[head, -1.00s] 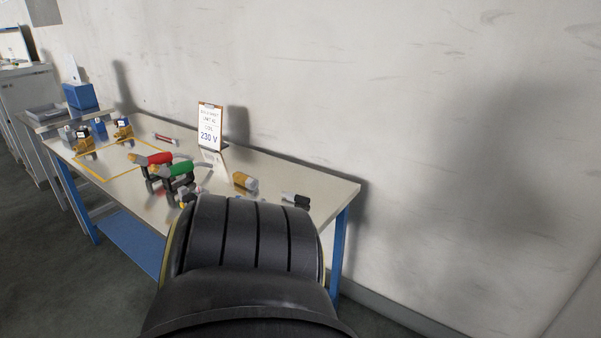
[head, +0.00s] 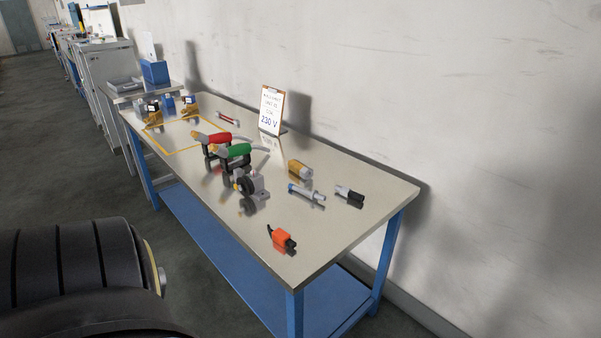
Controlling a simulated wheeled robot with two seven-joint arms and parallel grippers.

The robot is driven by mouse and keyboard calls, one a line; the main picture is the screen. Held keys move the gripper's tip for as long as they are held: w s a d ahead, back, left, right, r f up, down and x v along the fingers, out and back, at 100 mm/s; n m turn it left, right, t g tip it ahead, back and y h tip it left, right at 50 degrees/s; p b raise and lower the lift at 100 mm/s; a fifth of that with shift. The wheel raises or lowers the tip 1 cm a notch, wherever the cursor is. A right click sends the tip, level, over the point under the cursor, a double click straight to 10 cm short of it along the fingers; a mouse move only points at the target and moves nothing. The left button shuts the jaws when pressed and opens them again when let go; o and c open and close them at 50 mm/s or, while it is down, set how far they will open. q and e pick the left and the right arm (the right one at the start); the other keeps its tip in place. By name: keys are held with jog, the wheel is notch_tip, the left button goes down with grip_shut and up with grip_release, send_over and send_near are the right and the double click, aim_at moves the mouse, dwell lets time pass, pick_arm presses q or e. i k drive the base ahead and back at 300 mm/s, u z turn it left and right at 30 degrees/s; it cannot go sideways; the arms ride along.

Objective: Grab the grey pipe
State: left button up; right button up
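A grey pipe-like cylinder with a blue end (head: 306,194) lies on the right part of the table (head: 375,190). It is the most pipe-like grey thing in view, but I cannot be sure of its kind. A smaller black and grey cylinder (head: 349,195) lies to its right. Neither gripper is in view. Only a thick black link of mine shows at the lower left, apart from the table in the picture.
Near the cylinder are a yellow and grey part (head: 299,170), an orange part (head: 282,239) and a grey round-faced device (head: 250,184). Red (head: 214,139) and green (head: 234,151) handled tools stand behind. A 230 V clipboard (head: 271,109) stands at the wall side.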

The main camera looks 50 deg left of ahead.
aim_at(314, 194)
jog(key=i, duration=1.1)
jog(key=u, duration=1.95)
